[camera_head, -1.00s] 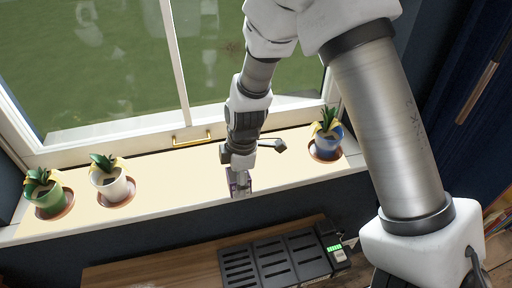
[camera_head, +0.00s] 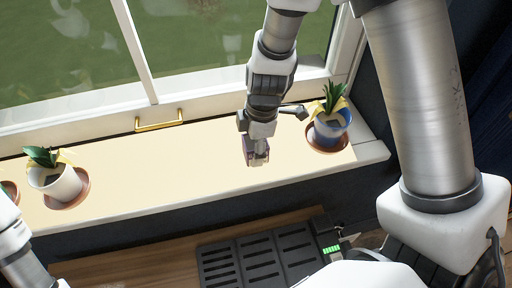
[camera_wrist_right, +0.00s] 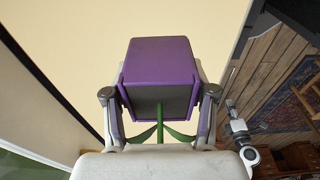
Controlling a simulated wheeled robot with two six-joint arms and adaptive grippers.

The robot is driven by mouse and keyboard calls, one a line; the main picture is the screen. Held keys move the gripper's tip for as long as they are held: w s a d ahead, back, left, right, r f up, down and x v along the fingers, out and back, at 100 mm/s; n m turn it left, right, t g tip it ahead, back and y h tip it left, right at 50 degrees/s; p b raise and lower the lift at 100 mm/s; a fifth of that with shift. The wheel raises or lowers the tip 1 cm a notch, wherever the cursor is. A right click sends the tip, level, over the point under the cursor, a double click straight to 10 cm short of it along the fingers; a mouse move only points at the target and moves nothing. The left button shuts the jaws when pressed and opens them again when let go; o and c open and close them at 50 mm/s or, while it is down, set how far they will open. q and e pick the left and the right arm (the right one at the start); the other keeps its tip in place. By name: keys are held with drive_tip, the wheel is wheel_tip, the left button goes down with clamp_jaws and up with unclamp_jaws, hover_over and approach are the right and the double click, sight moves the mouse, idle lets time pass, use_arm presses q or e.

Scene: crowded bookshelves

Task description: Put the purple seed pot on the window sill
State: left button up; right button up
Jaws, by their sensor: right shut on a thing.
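My right gripper (camera_head: 256,152) is shut on the purple seed pot (camera_wrist_right: 158,62), and a small purple part of the pot also shows between the fingers in the head view (camera_head: 258,160). In the right wrist view the fingers grip the pot from both sides. Its dark soil and green sprout face the camera. The cream window sill (camera_head: 190,165) lies behind the pot in both views. The pot is over the sill, near the front edge; I cannot tell whether it touches. My left gripper is not in view.
A blue pot with a plant (camera_head: 330,124) stands on a saucer right of my right gripper. A white pot (camera_head: 58,184) stands on a saucer at the left. The sill between is clear. A black slotted unit (camera_head: 265,258) is below the sill.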

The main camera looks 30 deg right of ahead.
drive_tip(key=shift+s+r, duration=0.15)
drive_tip(key=shift+s, duration=0.2)
drive_tip(key=o, duration=1.1)
drive_tip(key=shift+f+b, duration=0.2)
drive_tip(key=shift+b, duration=0.15)
drive_tip(key=o, duration=0.5)
drive_tip(key=shift+w, duration=0.15)
drive_tip(key=shift+c, duration=0.2)
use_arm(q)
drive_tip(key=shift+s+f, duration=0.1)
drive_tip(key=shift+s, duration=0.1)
use_arm(e)
drive_tip(key=shift+r+p, duration=0.55)
drive_tip(key=r, duration=0.3)
drive_tip(key=d+r, duration=0.1)
drive_tip(key=r, duration=0.6)
drive_tip(key=shift+s+d+r+p, duration=0.15)
drive_tip(key=shift+s+r+p, duration=0.15)
drive_tip(key=shift+r+p, duration=0.1)
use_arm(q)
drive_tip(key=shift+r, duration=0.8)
use_arm(e)
drive_tip(key=shift+r, duration=0.25)
